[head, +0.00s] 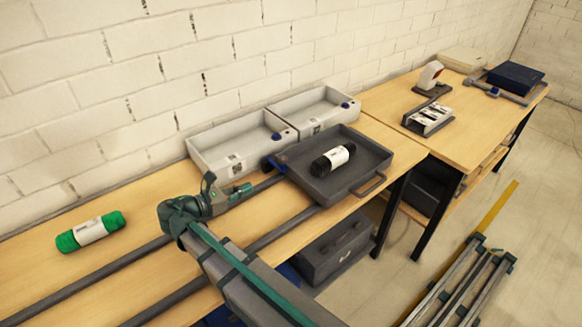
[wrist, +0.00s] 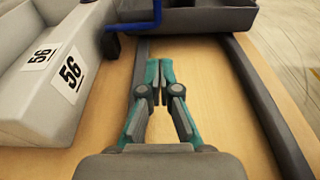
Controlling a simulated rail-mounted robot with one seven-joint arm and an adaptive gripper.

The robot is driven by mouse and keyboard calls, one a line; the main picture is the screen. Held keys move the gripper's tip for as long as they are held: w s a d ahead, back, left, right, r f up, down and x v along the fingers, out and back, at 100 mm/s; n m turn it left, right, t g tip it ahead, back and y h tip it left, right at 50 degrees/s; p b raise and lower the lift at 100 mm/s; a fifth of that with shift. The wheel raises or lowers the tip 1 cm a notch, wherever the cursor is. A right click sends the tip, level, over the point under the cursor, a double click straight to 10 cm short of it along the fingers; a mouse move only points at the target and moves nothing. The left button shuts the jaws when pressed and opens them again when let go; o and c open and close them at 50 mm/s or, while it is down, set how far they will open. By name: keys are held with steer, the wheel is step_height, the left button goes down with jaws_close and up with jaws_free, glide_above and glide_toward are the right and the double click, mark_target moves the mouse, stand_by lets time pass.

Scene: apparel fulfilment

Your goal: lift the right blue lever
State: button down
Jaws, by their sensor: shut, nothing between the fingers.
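My gripper (head: 243,189) is shut and empty, above the wooden table between two dark rails. Its green fingers are together in the wrist view (wrist: 159,70). A blue lever (head: 268,163) sits at the near left end of the dark tray (head: 372,183). It shows in the wrist view as a bent blue bar (wrist: 132,26), ahead and left of my fingertips and apart from them. Small blue parts are on the left grey bin (head: 277,136) and the right grey bin (head: 346,105). I cannot tell which of these is the right blue lever.
The tray holds a black yarn roll (head: 323,161) with a white band. A green yarn roll (head: 72,237) lies at the left. The grey bins stand against the wall; the nearer bin's "56" label (wrist: 69,72) shows. A second table (head: 455,125) stands at the right.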

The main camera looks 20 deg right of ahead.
steer(key=shift+s+f+n, duration=0.15)
steer(key=shift+f+n, duration=0.15)
steer(key=shift+n, duration=0.1)
steer(key=shift+d, duration=0.15)
steer(key=shift+d, duration=0.3)
steer(key=p, duration=0.1)
glide_toward(283, 167)
steer(key=d+f, duration=0.1)
steer(key=w+d+f, duration=0.1)
steer(key=d+f, duration=0.2)
steer(key=shift+w+d+f, duration=0.3)
steer(key=r, duration=0.1)
steer(key=d+p, duration=0.1)
steer(key=r, duration=0.1)
steer(key=shift+w+d+r, duration=0.2)
steer(key=shift+w+r, duration=0.1)
steer(key=shift+w, duration=0.05)
steer(key=shift+w+d+r, duration=0.15)
steer(key=shift+d+r, duration=0.05)
steer(key=shift+r, duration=0.25)
steer(key=shift+p, duration=0.4)
